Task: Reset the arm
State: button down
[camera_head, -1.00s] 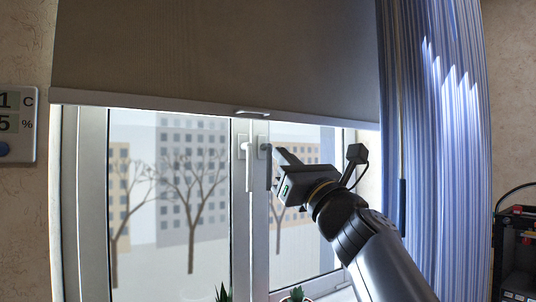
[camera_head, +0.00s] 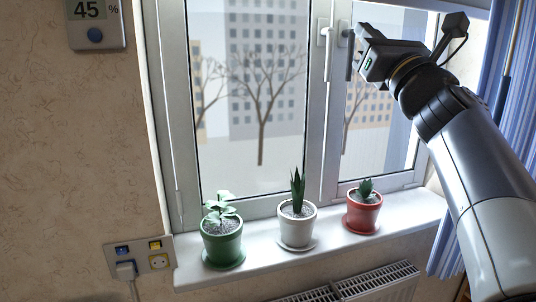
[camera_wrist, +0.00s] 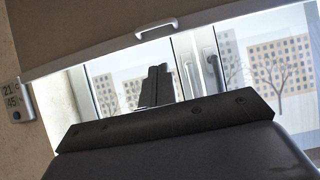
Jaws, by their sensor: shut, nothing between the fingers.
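My gripper (camera_head: 364,32) is at the upper right of the head view, in front of the window near its handles. Its two dark fingers (camera_wrist: 156,84) stand together in the wrist view, shut with nothing between them. My arm reaches up to it from the lower right. In the head view the gripper overlaps the area beside the dark window handle (camera_head: 349,62); I cannot tell how far apart they are. A white window handle (camera_head: 327,50) is just to the left.
On the white sill (camera_head: 270,250) stand a green pot (camera_head: 222,245), a white pot (camera_head: 296,230) and a red pot (camera_head: 361,215), each with a plant. A blue curtain (camera_head: 521,90) hangs at the right. A roller blind with a white pull (camera_wrist: 156,28) covers the window top.

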jog(key=w+a+r+p, duration=0.1)
jog(key=w+r+p, duration=0.4)
jog(key=r, duration=0.1)
jog(key=shift+w+a+r+p, duration=0.2)
jog(key=shift+a+r+p, duration=0.1)
jog(key=shift+a+p, duration=0.1)
jog(key=w+f+b+v, duration=0.1)
jog(key=f+b+v, duration=0.1)
jog(key=b+v, duration=0.8)
jog(key=w+a+r+p, duration=0.3)
jog(key=w+r+p, duration=0.45)
jog(key=p, duration=0.35)
notch_tip(320, 180, down, 32)
jog(key=b, duration=1.4)
jog(key=shift+s+d+r, duration=0.2)
jog(key=shift+s, duration=0.1)
